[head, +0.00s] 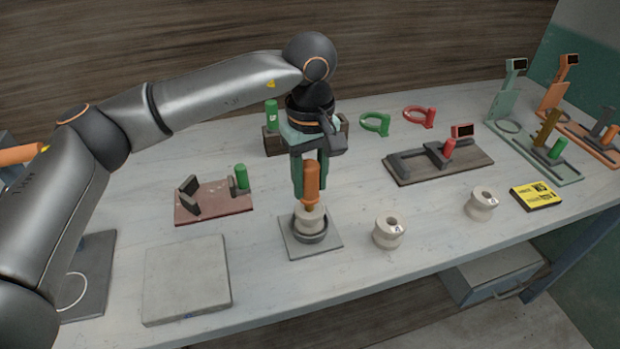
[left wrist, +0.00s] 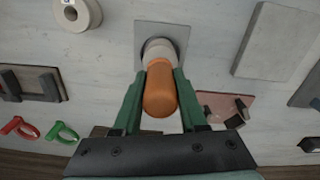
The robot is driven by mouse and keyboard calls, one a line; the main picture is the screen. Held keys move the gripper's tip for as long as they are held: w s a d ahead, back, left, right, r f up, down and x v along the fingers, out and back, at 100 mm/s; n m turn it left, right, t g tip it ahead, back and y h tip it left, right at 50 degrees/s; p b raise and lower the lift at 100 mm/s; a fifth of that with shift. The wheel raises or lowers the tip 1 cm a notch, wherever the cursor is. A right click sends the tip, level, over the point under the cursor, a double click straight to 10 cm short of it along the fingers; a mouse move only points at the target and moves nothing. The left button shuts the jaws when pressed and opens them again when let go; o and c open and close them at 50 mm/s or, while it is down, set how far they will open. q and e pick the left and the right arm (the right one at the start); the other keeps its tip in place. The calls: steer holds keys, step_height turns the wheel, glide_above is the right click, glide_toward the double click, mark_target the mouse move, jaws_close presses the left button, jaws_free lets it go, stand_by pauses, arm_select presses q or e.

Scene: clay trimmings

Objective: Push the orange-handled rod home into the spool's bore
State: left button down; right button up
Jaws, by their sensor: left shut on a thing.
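The orange-handled rod (head: 311,186) stands about upright, and my left gripper (head: 309,190) is shut on its handle from above. In the left wrist view the orange handle (left wrist: 160,95) lies between the two green fingers of the left gripper (left wrist: 160,85). The pale spool (head: 309,220) is directly below, seated in a dark ring on a square grey plate (head: 331,244). The handle's lower end is at the spool's top. The rod's shaft and the bore are hidden, so I cannot tell how deep the rod is. My right gripper is not in view.
Two more pale spools (head: 388,233) (head: 481,204) stand to the right. A red board with a green-handled piece (head: 241,177) is at left, a bare grey slab (head: 187,280) at front left. A dark fixture (head: 430,168) and a yellow box (head: 536,195) are at right.

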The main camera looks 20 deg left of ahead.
mark_target(310, 196)
arm_select(q)
steer(key=shift+f+b, duration=1.3)
steer(key=shift+b, duration=0.4)
stand_by(3.2)
steer(key=shift+s+f, duration=0.15)
steer(key=shift+f, duration=0.2)
stand_by(1.4)
steer(key=shift+d, duration=0.1)
stand_by(0.9)
